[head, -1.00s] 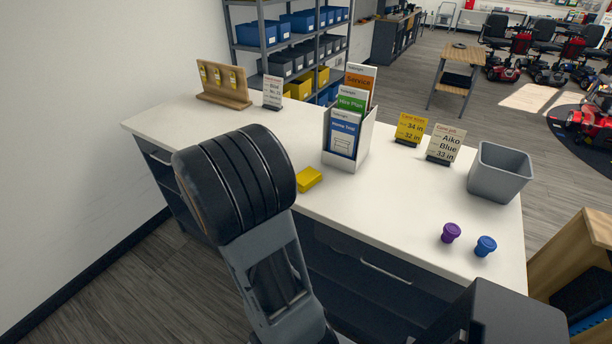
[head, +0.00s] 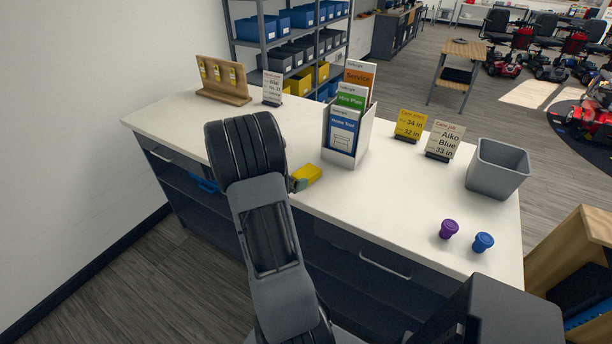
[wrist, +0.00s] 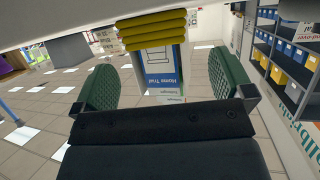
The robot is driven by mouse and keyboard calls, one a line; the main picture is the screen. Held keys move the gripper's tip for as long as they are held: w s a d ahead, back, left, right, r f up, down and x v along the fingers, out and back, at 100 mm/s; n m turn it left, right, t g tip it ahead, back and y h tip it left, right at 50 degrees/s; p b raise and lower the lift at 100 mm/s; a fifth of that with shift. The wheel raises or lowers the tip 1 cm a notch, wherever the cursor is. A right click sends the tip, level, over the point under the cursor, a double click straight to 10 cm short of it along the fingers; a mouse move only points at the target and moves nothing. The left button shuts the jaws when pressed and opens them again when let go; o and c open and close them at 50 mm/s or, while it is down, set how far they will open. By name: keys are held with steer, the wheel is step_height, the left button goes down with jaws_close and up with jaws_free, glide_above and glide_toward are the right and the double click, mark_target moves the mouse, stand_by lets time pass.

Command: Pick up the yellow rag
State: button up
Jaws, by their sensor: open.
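The yellow rag (head: 307,173) is a folded block on the white counter, left of the brochure holder. In the wrist view the rag (wrist: 153,30) shows as stacked yellow folds at the top, ahead of the fingers and between their lines. My gripper (wrist: 162,80) is open, its two green pads wide apart with nothing between them. In the head view my gripper (head: 298,185) is mostly hidden behind my arm; a small part shows right beside the rag's near left side. I cannot tell whether it touches.
The brochure holder (head: 347,135) stands close behind the rag. Two sign cards, a grey bin (head: 497,168), a purple knob (head: 449,229) and a blue knob (head: 483,242) are on the right of the counter (head: 385,190). A wooden stand (head: 223,80) is at the far left.

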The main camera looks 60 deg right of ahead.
mark_target(303, 174)
steer(key=shift+x, duration=2.6)
steer(key=shift+s+a+f, duration=0.1)
steer(key=shift+f, duration=0.05)
steer(key=shift+c, duration=0.2)
steer(key=c, duration=1)
steer(key=shift+o, duration=0.2)
